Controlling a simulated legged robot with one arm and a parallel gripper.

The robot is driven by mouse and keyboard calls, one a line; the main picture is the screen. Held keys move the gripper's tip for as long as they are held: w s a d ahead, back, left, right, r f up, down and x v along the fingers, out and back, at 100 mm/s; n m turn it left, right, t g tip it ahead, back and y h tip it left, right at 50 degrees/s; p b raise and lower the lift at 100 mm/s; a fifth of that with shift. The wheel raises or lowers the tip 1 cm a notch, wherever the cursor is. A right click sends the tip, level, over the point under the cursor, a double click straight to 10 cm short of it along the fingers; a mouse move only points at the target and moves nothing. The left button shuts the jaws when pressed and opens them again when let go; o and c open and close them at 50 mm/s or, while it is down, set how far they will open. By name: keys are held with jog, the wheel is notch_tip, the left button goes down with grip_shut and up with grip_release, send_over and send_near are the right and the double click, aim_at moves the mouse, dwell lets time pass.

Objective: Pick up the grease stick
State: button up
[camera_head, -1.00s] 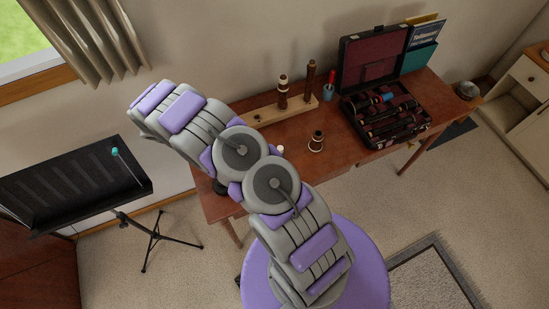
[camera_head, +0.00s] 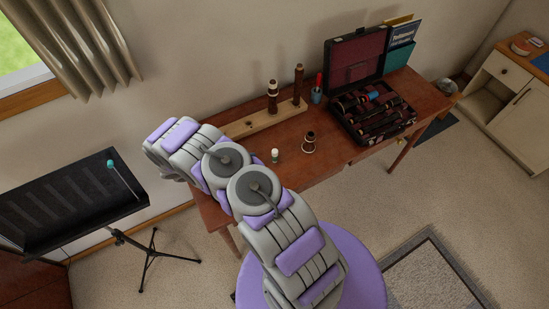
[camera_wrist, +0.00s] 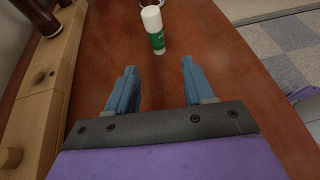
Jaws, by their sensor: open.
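The grease stick (camera_wrist: 154,30) is a small white tube with a green label and a white cap. It stands upright on the wooden table (camera_wrist: 215,62) in the wrist view, just beyond my fingertips. It also shows as a small white-topped tube in the head view (camera_head: 275,156), near the table's front edge. My gripper (camera_wrist: 157,72) is open and empty, its two blue fingers apart. The stick lies between the lines of the fingers and is not touched. In the head view my gripper is mostly hidden behind my arm.
A wooden peg stand (camera_head: 258,122) holding upright instrument joints runs along the table's back. A dark instrument bell (camera_head: 309,142) stands right of the stick. An open instrument case (camera_head: 375,117) sits farther right. A black music stand (camera_head: 70,205) stands to the left.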

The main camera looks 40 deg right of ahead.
aim_at(271, 162)
jog(key=shift+s+d+f, duration=0.45)
jog(key=shift+d, duration=0.2)
jog(key=x, duration=0.4)
jog(key=w+b+x, duration=0.1)
jog(key=x, duration=0.1)
jog(key=shift+s+d+r, duration=0.1)
jog(key=shift+d+r, duration=0.25)
jog(key=shift+d, duration=0.15)
jog(key=shift+s+d+f, duration=0.15)
jog(key=shift+d, duration=0.1)
jog(key=shift+s, duration=0.1)
jog(key=shift+a, duration=0.35)
jog(key=shift+d+f, duration=0.1)
jog(key=shift+d, duration=0.45)
jog(key=c, duration=0.7)
jog(key=shift+a, duration=0.1)
jog(key=shift+c, duration=0.9)
jog(key=shift+a, duration=0.3)
